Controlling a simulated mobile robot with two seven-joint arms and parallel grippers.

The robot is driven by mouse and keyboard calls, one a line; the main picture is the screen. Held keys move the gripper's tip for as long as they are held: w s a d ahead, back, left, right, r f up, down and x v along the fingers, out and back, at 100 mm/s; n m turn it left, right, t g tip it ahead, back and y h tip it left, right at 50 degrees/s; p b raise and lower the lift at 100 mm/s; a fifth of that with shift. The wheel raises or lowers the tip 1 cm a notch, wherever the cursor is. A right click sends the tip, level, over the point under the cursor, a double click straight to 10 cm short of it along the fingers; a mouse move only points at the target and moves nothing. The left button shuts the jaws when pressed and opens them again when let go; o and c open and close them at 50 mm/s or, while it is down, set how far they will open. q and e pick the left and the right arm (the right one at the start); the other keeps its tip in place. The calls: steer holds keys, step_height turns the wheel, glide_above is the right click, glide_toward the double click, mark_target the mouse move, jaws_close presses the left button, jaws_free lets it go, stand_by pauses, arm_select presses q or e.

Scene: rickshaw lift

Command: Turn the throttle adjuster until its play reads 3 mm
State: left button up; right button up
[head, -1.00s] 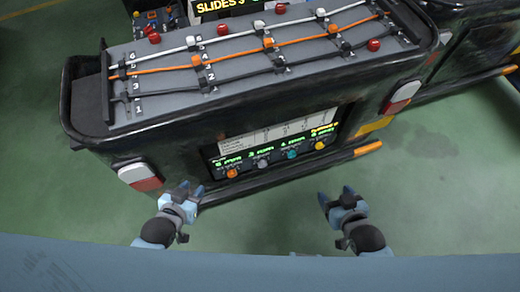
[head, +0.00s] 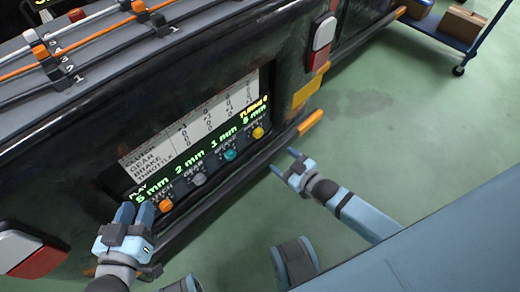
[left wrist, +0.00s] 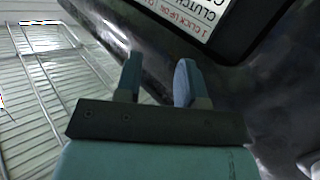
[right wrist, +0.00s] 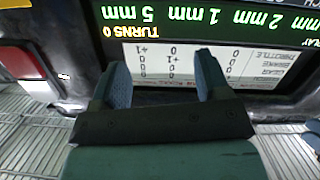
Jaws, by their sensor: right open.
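The adjuster panel (head: 205,120) is on the dark vehicle's rear, with a row of knobs under green play readings. The yellow knob (head: 258,132) at the right end lies under the yellow "TURNS 0" text; in the right wrist view its reading (right wrist: 134,14) looks like 5 mm, upside down. My right gripper (head: 284,162) is open and empty, just right of and below the yellow knob, apart from it. My left gripper (head: 134,212) is open, its fingers a little apart, near the panel's lower left corner; whether it touches anything is unclear.
An orange knob (head: 166,206), a grey knob (head: 199,178) and a teal knob (head: 230,155) share the row. A white table (head: 180,128) sits above the readings. An orange-tipped bumper bar (head: 310,122) runs below. Green floor is free at right; a blue trolley (head: 440,38) stands beyond.

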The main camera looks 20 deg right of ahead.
steer(key=n+t+y+b, duration=0.1)
steer(key=n+t+b, duration=0.1)
steer(key=b, duration=0.9)
glide_toward(260, 135)
steer(key=v, duration=0.4)
steer(key=b+x, duration=0.3)
steer(key=x, duration=0.6)
steer(key=shift+w+f+b, duration=0.2)
steer(key=shift+w+b, duration=0.05)
steer(key=shift+b, duration=0.05)
steer(key=b+x, duration=0.1)
steer(key=x, duration=0.2)
steer(key=shift+w+a, duration=0.15)
steer(key=shift+w, duration=0.2)
steer(key=shift+w+a+r, duration=0.15)
steer(key=shift+w, duration=0.3)
arm_select(q)
step_height(260, 135, down, 8)
steer(key=d+m+h, duration=0.2)
steer(key=shift+s, duration=0.1)
arm_select(e)
steer(key=c, duration=0.9)
